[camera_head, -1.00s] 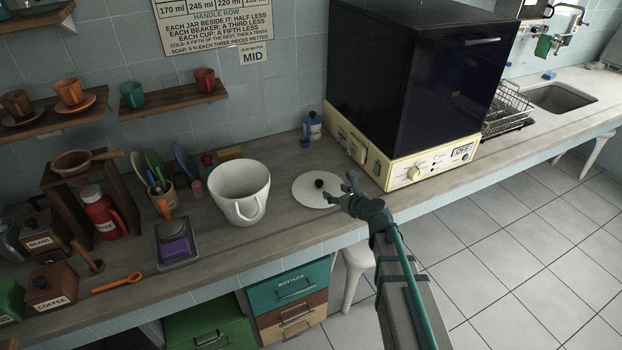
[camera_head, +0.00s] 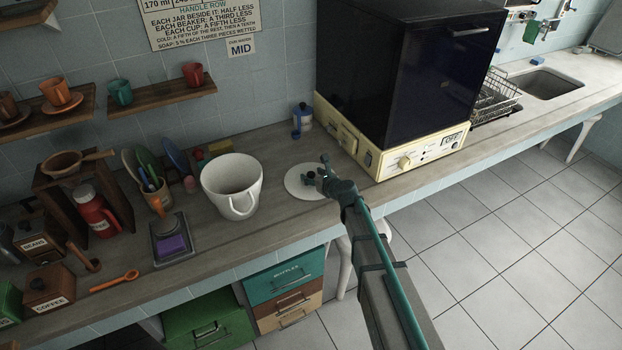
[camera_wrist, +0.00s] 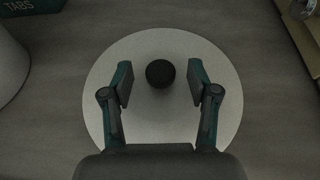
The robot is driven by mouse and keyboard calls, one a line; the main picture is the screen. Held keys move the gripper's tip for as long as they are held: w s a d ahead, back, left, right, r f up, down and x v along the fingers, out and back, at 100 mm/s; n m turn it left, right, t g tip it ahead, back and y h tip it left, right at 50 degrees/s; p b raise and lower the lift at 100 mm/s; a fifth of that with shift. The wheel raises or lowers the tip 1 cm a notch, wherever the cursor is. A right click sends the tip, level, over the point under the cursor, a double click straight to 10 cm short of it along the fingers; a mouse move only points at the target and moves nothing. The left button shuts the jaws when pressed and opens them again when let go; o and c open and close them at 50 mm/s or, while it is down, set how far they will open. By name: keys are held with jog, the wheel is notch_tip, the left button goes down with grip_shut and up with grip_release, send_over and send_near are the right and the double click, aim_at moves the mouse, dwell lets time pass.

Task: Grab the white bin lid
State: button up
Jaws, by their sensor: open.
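The white bin lid (camera_head: 297,184) is a round flat disc with a black knob, lying on the counter right of the white bin (camera_head: 231,184). In the wrist view the lid (camera_wrist: 162,48) fills the middle, and its dark knob (camera_wrist: 160,73) stands between my two fingertips. My gripper (camera_head: 318,176) is open over the lid, with a finger on each side of the knob (camera_wrist: 160,84) and a gap to both. In the head view the gripper partly covers the knob. The bin stands upright and open, with a handle at its front.
A cream appliance with a dark cover (camera_head: 410,75) stands close behind and right of the lid. A blue and white bottle (camera_head: 303,118) stands at the wall. The counter's front edge is near.

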jog(key=shift+x, duration=0.95)
grip_shut()
jog(key=shift+r, duration=0.1)
